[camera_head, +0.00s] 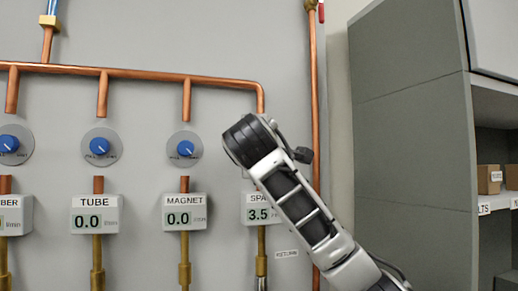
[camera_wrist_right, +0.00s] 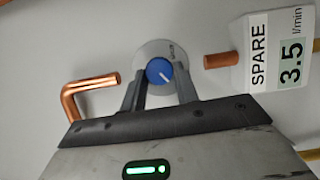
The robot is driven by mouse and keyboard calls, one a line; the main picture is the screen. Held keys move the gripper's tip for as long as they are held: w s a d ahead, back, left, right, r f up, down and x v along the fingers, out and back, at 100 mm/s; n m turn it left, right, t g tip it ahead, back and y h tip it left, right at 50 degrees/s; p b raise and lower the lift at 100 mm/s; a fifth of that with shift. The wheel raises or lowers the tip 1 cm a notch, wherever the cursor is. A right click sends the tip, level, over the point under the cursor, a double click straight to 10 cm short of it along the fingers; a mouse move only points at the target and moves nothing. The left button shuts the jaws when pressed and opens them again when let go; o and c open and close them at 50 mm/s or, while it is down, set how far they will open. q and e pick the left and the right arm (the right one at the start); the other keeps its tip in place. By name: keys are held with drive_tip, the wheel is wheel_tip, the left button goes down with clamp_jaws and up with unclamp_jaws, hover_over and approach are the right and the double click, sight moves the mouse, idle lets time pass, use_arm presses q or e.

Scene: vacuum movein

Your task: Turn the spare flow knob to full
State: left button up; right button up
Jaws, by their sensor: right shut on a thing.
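The spare flow knob (camera_wrist_right: 159,71) is a small blue knob with a white pointer mark on a round grey dial plate (camera_wrist_right: 147,47). In the right wrist view my right gripper (camera_wrist_right: 160,82) has a finger on each side of it and is shut on it. In the head view my right arm (camera_head: 290,195) reaches up from the lower right and hides this knob. The spare flow meter (camera_head: 259,212) is partly covered by my arm and reads 3.5. It also shows in the right wrist view (camera_wrist_right: 275,60), reading 3.5 l/min. My left gripper is not in view.
Blue knobs for the tube (camera_head: 99,146) and magnet (camera_head: 186,148) lines sit left of my arm. Their meters (camera_head: 97,214) (camera_head: 185,211) read 0.0. Copper pipes (camera_head: 140,73) run along the wall panel. A grey cabinet (camera_head: 405,150) stands at the right.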

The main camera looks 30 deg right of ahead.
drive_tip(key=shift+f+n, duration=0.2)
drive_tip(key=shift+n, duration=0.7)
drive_tip(key=shift+t+h, duration=0.3)
drive_tip(key=o, duration=1)
drive_tip(key=shift+c, duration=0.2)
drive_tip(key=shift+s, duration=0.1)
use_arm(q)
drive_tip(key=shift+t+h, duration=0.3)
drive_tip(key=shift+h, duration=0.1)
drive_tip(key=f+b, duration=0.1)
drive_tip(key=b, duration=0.2)
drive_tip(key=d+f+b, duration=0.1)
drive_tip(key=b, duration=0.2)
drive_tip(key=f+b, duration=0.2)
drive_tip(key=b, duration=0.1)
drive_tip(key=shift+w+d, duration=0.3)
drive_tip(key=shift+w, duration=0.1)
use_arm(e)
drive_tip(key=v, duration=1.5)
drive_tip(key=shift+s+a, duration=0.25)
drive_tip(key=shift+s, duration=0.05)
